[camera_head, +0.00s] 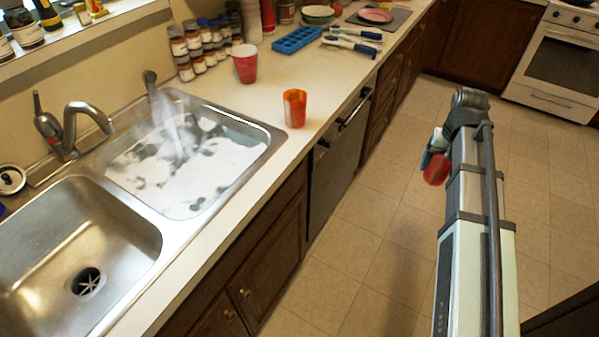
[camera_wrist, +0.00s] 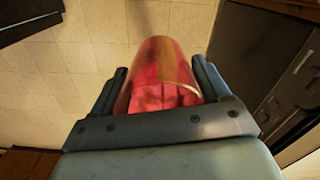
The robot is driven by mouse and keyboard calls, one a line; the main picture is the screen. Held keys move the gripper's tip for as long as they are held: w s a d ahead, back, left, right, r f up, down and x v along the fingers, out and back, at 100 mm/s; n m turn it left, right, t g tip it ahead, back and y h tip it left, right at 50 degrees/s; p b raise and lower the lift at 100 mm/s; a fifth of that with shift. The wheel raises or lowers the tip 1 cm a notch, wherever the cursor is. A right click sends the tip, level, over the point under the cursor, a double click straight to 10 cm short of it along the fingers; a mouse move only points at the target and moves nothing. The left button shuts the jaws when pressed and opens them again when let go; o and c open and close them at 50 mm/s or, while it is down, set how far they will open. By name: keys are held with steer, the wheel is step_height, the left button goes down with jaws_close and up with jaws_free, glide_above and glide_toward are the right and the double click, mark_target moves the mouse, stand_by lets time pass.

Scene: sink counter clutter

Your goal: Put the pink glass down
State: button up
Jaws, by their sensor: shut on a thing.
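A translucent pink-red glass (camera_wrist: 160,80) is held between the fingers of my gripper (camera_wrist: 160,95) in the wrist view. In the head view the glass (camera_head: 436,170) shows at the end of my arm, over the tiled floor and to the right of the counter. My gripper (camera_head: 432,152) is shut on it there, partly hidden by my own arm. The glass is apart from the counter, with open floor below it. Its lower part is hidden by the gripper in the wrist view.
An orange cup (camera_head: 295,108) stands near the counter's front edge, and a red cup (camera_head: 245,63) stands behind it. The counter (camera_head: 330,75) has bare room around them. A double sink (camera_head: 75,245) is at left, its far basin foamy. Blue tray (camera_head: 297,40), utensils and jars stand farther back.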

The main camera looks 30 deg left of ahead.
steer(key=s+a+r+n, duration=0.2)
steer(key=s+a, duration=0.3)
steer(key=a, duration=0.8)
steer(key=s+a+r+n, duration=0.2)
steer(key=s+a+r, duration=0.2)
steer(key=a, duration=0.9)
steer(key=s+a+r+n, duration=0.2)
steer(key=s+a, duration=0.4)
steer(key=a, duration=0.8)
steer(key=shift+r, duration=0.85)
steer(key=s+a+f+m, duration=0.2)
steer(key=s+a, duration=0.9)
steer(key=a, duration=0.4)
steer(key=shift+w+a+f+m, duration=0.35)
steer(key=shift+f+m, duration=0.8)
steer(key=shift+f, duration=1.75)
steer(key=shift+w+a+f+m, duration=0.4)
steer(key=shift+f+m, duration=0.7)
steer(key=shift+f, duration=1.8)
steer(key=shift+w+a+f+m, duration=0.2)
steer(key=shift+w+f+m, duration=0.65)
steer(key=shift+f, duration=2.05)
steer(key=shift+s+f+m, duration=0.3)
steer(key=shift+s+f, duration=0.05)
steer(key=shift+f, duration=0.25)
